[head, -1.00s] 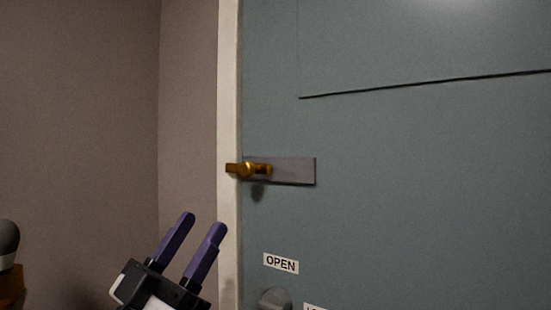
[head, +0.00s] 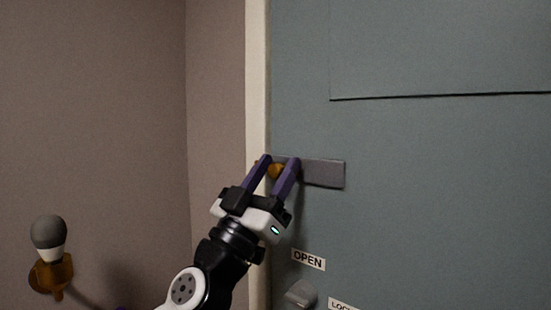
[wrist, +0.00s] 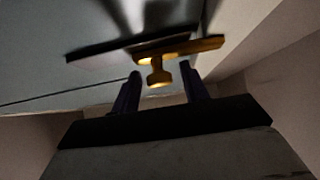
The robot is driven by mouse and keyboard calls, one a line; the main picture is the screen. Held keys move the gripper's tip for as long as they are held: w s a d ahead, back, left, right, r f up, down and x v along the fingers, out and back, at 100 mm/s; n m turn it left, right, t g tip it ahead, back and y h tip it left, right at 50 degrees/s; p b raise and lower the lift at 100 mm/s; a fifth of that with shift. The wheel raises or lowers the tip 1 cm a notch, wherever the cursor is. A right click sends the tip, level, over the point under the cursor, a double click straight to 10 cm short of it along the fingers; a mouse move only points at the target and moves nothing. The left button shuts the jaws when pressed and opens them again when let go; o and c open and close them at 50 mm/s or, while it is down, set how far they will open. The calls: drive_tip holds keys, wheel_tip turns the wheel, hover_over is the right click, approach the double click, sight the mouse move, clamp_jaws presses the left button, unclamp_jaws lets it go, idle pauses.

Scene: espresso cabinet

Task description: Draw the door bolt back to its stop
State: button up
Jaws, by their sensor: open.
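The brass door bolt (head: 276,171) sits on a grey backplate (head: 325,173) near the left edge of the blue-grey door (head: 430,210). My gripper (head: 281,161) is open, with its two purple fingers on either side of the bolt's knob. The fingers hide much of the bolt in the head view. In the wrist view the brass knob (wrist: 158,77) shows between the fingertips (wrist: 160,75), with a gap to each finger. The brass bar (wrist: 205,45) runs along the plate to the right, toward the frame.
A pale door frame (head: 257,60) runs upright beside the door's left edge. An OPEN label (head: 308,260) and a grey knob (head: 300,294) are below the bolt. A wall lamp (head: 50,240) is at the lower left. The door face right of the plate is clear.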

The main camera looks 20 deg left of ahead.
drive_tip(key=shift+w+r, duration=0.15)
drive_tip(key=shift+w, duration=0.05)
clamp_jaws()
drive_tip(key=d, duration=0.2)
drive_tip(key=s+d, duration=0.1)
drive_tip(key=shift+s+d, duration=0.2)
drive_tip(key=shift+d, duration=0.2)
unclamp_jaws()
drive_tip(key=shift+d, duration=0.15)
